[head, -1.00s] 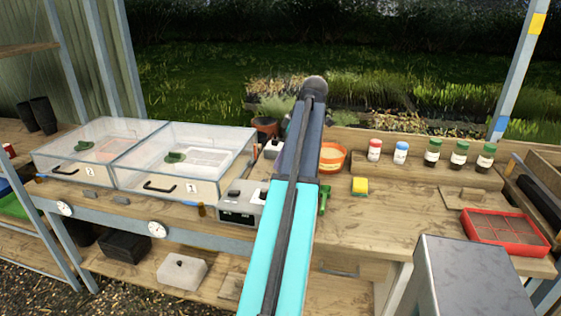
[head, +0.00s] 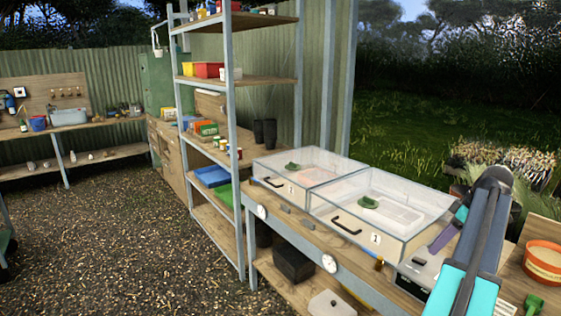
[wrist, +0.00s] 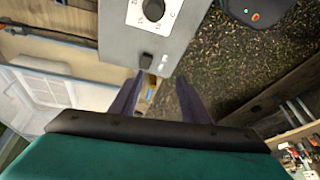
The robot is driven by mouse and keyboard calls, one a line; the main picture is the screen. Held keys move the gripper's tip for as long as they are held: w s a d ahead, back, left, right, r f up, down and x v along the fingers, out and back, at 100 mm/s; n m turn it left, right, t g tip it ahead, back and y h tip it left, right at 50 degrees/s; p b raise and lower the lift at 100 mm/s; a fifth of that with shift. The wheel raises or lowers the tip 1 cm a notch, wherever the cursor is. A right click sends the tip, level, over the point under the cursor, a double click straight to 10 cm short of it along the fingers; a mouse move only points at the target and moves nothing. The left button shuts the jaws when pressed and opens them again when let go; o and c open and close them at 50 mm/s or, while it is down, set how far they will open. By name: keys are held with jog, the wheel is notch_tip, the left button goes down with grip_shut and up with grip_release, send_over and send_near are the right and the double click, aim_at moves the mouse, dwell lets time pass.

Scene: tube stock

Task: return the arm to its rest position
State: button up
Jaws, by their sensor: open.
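My arm shows at the right of the head view, bent, with its elbow raised above the bench and its turquoise links below. A purple part beside it, probably a finger of my gripper (head: 447,234), shows over the bench near the clear propagators. In the wrist view my gripper (wrist: 160,77) has its two purple fingers spread apart, with nothing seen held between them. The fingertips show just below a grey control box with a dial (wrist: 160,38); I cannot tell whether they touch it.
An orange pot (head: 543,262) is at the right. A tall shelf rack (head: 237,130) stands left of the bench. The gravel floor (head: 120,240) at left is open.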

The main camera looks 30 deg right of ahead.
jog(key=w+a+f+n+g+y, duration=0.3)
jog(key=w+a+f, duration=1.4)
jog(key=w, duration=0.1)
jog(key=w+a+f+n+g+y, duration=0.1)
jog(key=w+a+f+g, duration=0.1)
jog(key=a+f, duration=0.75)
jog(key=w+a+f+n+g, duration=0.1)
jog(key=w+a+f+n, duration=0.15)
jog(key=a+f, duration=0.75)
jog(key=s+a+f+g+h, duration=0.1)
jog(key=s+a+f, duration=0.25)
jog(key=a, duration=0.45)
jog(key=s+a+f+g, duration=0.2)
jog(key=a+f, duration=0.2)
jog(key=a, duration=0.3)
jog(key=s+a+f+g+h, duration=0.1)
jog(key=s+a+f, duration=0.25)
jog(key=a, duration=0.45)
jog(key=s+a+f+m+h, duration=0.4)
jog(key=s+f+m, duration=0.5)
jog(key=s, duration=0.6)
jog(key=shift+s+a+f, duration=0.15)
jog(key=shift+a+f, duration=0.05)
jog(key=shift+f, duration=0.65)
